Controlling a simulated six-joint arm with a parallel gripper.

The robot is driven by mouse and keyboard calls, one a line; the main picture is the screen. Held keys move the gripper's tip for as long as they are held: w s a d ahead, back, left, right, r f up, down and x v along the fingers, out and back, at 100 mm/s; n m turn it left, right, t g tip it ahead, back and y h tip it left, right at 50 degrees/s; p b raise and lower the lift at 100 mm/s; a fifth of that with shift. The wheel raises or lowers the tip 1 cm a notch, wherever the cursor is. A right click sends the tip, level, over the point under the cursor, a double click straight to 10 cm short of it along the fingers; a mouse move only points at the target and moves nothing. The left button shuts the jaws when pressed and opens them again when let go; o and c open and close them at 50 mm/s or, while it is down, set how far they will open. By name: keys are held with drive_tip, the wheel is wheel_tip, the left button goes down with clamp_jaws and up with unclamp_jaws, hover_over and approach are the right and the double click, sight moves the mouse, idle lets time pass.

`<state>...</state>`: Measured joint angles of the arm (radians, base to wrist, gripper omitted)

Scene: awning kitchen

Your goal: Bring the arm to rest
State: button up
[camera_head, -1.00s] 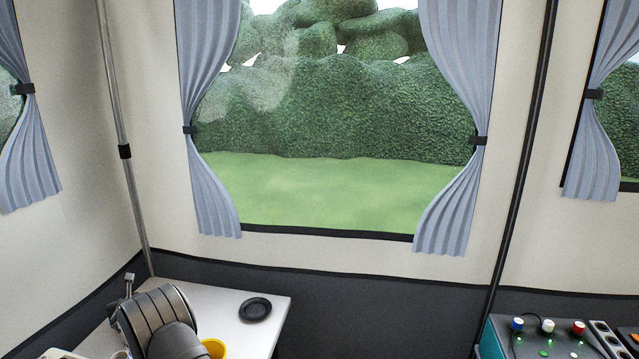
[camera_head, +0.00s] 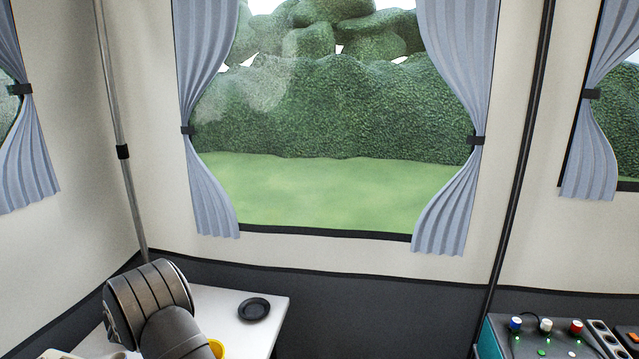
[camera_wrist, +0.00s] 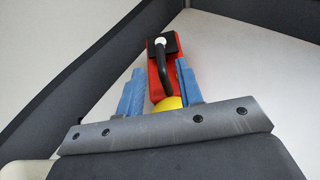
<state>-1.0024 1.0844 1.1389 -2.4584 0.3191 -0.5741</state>
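My gripper (camera_wrist: 161,92) shows in the wrist view with its two blue fingers apart. A red piece (camera_wrist: 154,80) with a curved black part and a white spot shows between and beyond the fingers. I cannot tell if the fingers touch it. A yellow rounded thing (camera_wrist: 169,103) shows low between the fingers. In the head view my arm stands at the lower left over the white table, and my gripper is out of sight there. A yellow container (camera_head: 216,348) shows partly beside my arm.
The white table (camera_head: 212,302) stands in the left corner with a small black dish (camera_head: 253,309) on it. A control box (camera_head: 545,340) with coloured knobs is at the lower right. A curtained window (camera_head: 320,150) is behind. The table around the dish is clear.

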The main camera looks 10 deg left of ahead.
drive_tip(key=v, duration=0.5)
drive_tip(key=x, duration=1.2)
drive_tip(key=shift+f, duration=0.15)
drive_tip(key=shift+w+a+r, duration=0.1)
drive_tip(key=shift+a+r, duration=0.05)
drive_tip(key=shift+r, duration=0.2)
wheel_tip(320, 180, up, 3)
drive_tip(key=shift+r, duration=0.15)
drive_tip(key=w+d+r+m+h, duration=0.1)
drive_tip(key=w+d+r, duration=0.2)
drive_tip(key=d, duration=0.5)
drive_tip(key=w+d+r+m+t, duration=0.1)
drive_tip(key=w+d+r, duration=0.2)
drive_tip(key=d, duration=0.6)
drive_tip(key=w+d+r+t+h, duration=0.1)
drive_tip(key=w+d+r, duration=0.2)
drive_tip(key=w+d, duration=0.3)
drive_tip(key=d, duration=0.3)
drive_tip(key=shift+w+m+h, duration=0.2)
drive_tip(key=shift+m+h, duration=0.1)
drive_tip(key=shift+m, duration=0.1)
